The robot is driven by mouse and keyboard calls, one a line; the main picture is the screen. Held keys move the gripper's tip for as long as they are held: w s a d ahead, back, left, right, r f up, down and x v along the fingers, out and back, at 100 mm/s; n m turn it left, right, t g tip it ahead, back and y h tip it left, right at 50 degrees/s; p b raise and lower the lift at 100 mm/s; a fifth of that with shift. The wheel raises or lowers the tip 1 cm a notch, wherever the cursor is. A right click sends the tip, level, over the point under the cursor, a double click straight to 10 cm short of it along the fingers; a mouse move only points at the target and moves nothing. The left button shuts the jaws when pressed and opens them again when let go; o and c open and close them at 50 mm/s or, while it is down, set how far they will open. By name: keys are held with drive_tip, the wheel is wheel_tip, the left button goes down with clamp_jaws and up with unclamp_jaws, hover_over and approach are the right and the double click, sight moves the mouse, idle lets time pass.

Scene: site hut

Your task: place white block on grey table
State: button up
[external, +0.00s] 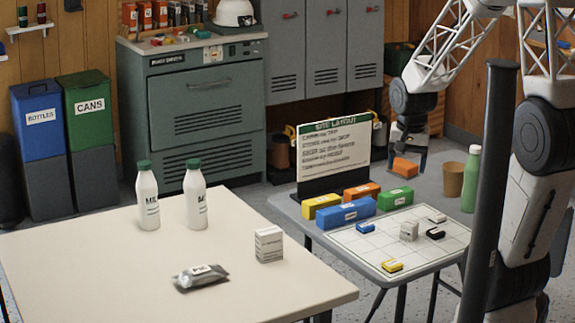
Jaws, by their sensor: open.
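A small white block (409,231) with grey sides stands on the gridded sheet on the small grey table (322,236). Another white, box-shaped block (269,244) with print on it stands on the larger cream table (110,275). My gripper (407,160) is open, pointing down above the far right side of the grey table. An orange block (404,167) shows at its fingertips; I cannot tell whether it touches the fingers. Both white blocks are clear of my gripper.
Blue (345,212), yellow (321,206), orange (362,192) and green (395,199) blocks line the grey table before a sign (334,153). Small coloured pieces lie on the grid. Two white bottles (147,197) and a grey packet (201,276) are on the cream table. A dark post (490,190) stands right.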

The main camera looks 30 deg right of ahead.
sight(410, 223)
drive_tip(key=w+d+f+m, duration=0.1)
drive_tip(key=d+f, duration=0.1)
drive_tip(key=f, duration=0.2)
drive_tip(key=w+d+f+m, duration=0.1)
drive_tip(key=d+f+m, duration=0.1)
drive_tip(key=f, duration=0.3)
drive_tip(key=w+d+f+m+g, duration=0.1)
drive_tip(key=w+d+f+m, duration=0.1)
drive_tip(key=f, duration=0.2)
drive_tip(key=shift+d+f, duration=0.15)
drive_tip(key=shift+f, duration=0.1)
drive_tip(key=shift+f, duration=1.3)
drive_tip(key=shift+f, duration=2.6)
drive_tip(key=c, duration=1.1)
